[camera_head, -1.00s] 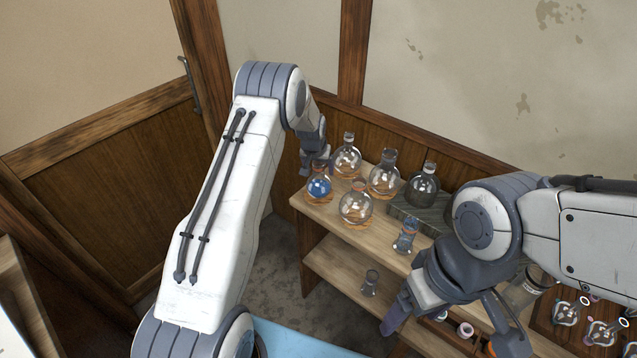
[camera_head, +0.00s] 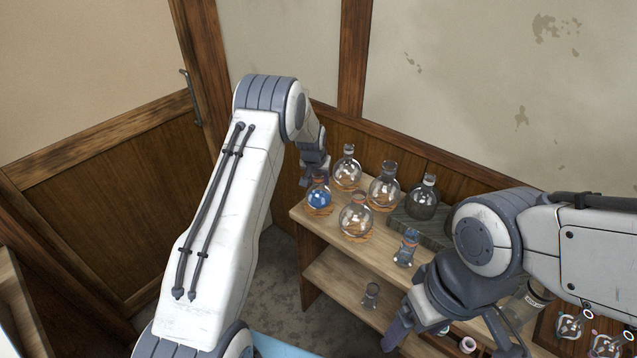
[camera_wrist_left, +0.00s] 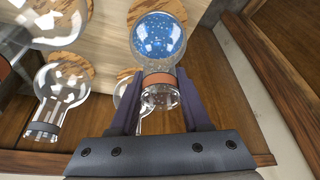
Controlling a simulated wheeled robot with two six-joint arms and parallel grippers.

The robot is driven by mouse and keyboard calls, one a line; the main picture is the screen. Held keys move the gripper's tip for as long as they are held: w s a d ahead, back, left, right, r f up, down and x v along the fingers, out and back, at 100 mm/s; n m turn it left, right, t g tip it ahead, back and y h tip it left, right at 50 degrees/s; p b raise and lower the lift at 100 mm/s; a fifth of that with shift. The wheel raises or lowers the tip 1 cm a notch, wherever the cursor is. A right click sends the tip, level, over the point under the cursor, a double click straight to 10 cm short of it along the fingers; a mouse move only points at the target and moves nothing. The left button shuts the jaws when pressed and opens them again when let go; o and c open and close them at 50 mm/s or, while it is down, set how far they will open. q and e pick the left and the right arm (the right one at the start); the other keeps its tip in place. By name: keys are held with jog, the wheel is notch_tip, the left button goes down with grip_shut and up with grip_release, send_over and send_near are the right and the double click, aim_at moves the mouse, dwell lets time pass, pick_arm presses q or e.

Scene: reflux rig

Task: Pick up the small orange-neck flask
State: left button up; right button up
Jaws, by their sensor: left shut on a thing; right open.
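The small orange-neck flask (camera_head: 319,198) is round, holds blue liquid and is at the shelf's far left corner, over a cork ring. In the left wrist view the flask (camera_wrist_left: 158,38) shows its orange neck band between the fingers. My left gripper (camera_head: 318,177) is shut on its neck, fingers on both sides. The left gripper (camera_wrist_left: 160,84) also shows in its wrist view. I cannot tell whether the flask is clear of its ring. My right gripper (camera_head: 450,340) is open and empty, low in front of the shelf; its fingertips are partly out of view.
A larger clear flask (camera_head: 355,217) stands close by at the front. More clear flasks (camera_head: 346,172) (camera_head: 384,186) stand behind, and another flask (camera_head: 423,195) sits on a dark block. Wood panelling is close behind the shelf.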

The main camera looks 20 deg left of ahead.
pick_arm(q)
notch_tip(320, 180, up, 6)
jog(key=shift+f+b, duration=0.15)
jog(key=shift+b, duration=0.65)
jog(key=shift+r+b, duration=0.35)
jog(key=shift+r, duration=1.45)
